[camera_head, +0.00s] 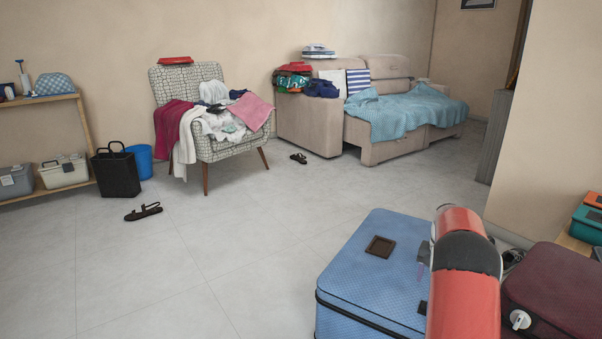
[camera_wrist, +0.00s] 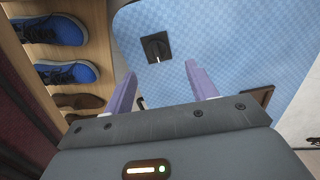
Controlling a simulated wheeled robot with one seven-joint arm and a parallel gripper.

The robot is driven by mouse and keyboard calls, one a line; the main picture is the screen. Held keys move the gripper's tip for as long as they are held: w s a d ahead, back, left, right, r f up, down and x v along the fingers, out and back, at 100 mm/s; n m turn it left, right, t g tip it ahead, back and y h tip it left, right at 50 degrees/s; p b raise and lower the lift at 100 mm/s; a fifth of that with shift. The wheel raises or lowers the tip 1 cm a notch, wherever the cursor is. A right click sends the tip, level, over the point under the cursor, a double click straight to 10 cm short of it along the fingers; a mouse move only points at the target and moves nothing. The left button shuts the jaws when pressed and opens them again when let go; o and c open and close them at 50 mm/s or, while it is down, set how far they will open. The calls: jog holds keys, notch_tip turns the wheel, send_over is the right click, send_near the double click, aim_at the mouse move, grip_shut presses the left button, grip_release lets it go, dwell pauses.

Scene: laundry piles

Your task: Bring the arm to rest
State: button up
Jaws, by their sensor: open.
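My gripper (camera_wrist: 163,90) shows in the wrist view with its two purple fingers apart and nothing between them. It is over the blue suitcase (camera_wrist: 215,40), whose patterned side and dark fittings fill the upper right of that view. In the head view my red and dark arm reaches up from the bottom right, in front of the blue suitcase (camera_head: 365,285). My gripper is mostly hidden behind the arm there.
A maroon suitcase (camera_head: 555,295) stands right of my arm. In the wrist view, blue shoes (camera_wrist: 65,73) sit on a wooden shelf at left. A clothes-covered armchair (camera_head: 215,145) and a sofa (camera_head: 310,135) stand at the back. The tiled floor (camera_head: 180,260) at left is mostly clear.

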jog(key=s+a+r+n+t, duration=0.1)
jog(key=s+a+r+n, duration=0.1)
jog(key=s+a+r, duration=0.6)
jog(key=s+a+r+n+t, duration=0.15)
jog(key=s+a+r, duration=0.25)
jog(key=a+r, duration=0.75)
jog(key=s+a+n+t, duration=0.1)
jog(key=s+a, duration=0.4)
jog(key=s, duration=0.6)
jog(key=s+a+r+n+t+p, duration=0.1)
jog(key=s+a+n+t, duration=0.1)
jog(key=s, duration=1)
jog(key=a+n, duration=0.1)
jog(key=a, duration=0.1)
jog(key=shift+a+r, duration=0.3)
jog(key=shift+a, duration=0.05)
jog(key=shift+s+f, duration=0.15)
jog(key=shift+c, duration=0.4)
